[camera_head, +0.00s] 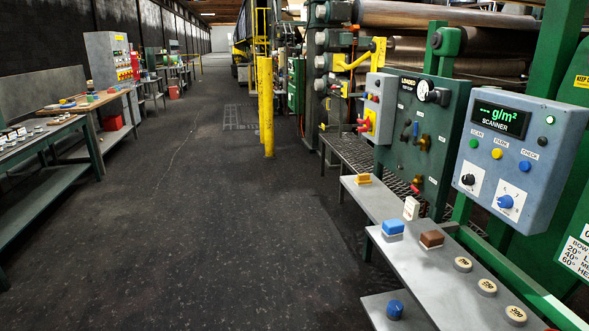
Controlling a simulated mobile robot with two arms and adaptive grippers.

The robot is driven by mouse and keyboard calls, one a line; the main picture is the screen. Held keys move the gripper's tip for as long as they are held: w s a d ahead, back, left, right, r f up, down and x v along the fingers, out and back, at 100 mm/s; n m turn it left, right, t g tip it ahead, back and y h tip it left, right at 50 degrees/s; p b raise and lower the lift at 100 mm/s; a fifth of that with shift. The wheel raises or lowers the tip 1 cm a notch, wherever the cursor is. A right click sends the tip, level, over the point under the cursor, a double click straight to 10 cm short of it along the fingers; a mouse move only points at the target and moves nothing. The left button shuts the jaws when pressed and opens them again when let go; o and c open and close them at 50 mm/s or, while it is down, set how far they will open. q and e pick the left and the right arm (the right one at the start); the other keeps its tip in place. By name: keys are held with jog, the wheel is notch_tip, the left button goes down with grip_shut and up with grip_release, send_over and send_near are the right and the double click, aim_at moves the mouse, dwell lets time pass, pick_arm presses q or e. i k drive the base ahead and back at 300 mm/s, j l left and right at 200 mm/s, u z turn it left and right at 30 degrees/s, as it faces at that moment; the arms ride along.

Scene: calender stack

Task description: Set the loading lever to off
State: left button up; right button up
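A dark green panel (393,160) stands right of the middle, with a small white label (408,84) that seems to read "LOADED TOP NIP" or similar. Beside the label is a round gauge (433,94) with a black part. Below it are a small blue handle (415,130), a dark handle next to it and a brass fitting (425,142). Another brass and reddish fitting (416,186) sits lower. I cannot tell for certain which of these is the loading lever, or its setting. Neither of my grippers is in view.
A grey scanner box (513,150) with buttons and knobs stands at the right. A grey shelf (425,262) below it holds blocks and discs. Yellow posts (265,105) stand mid-aisle. Benches (45,190) line the left. The dark floor (220,230) between is clear.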

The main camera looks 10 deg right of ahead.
aim_at(407, 123)
jog(key=i+z, duration=0.1)
jog(key=i, duration=0.5)
jog(key=i+j+z, duration=0.15)
jog(key=i, duration=0.4)
jog(key=i+j+z, duration=0.1)
jog(key=i, duration=0.5)
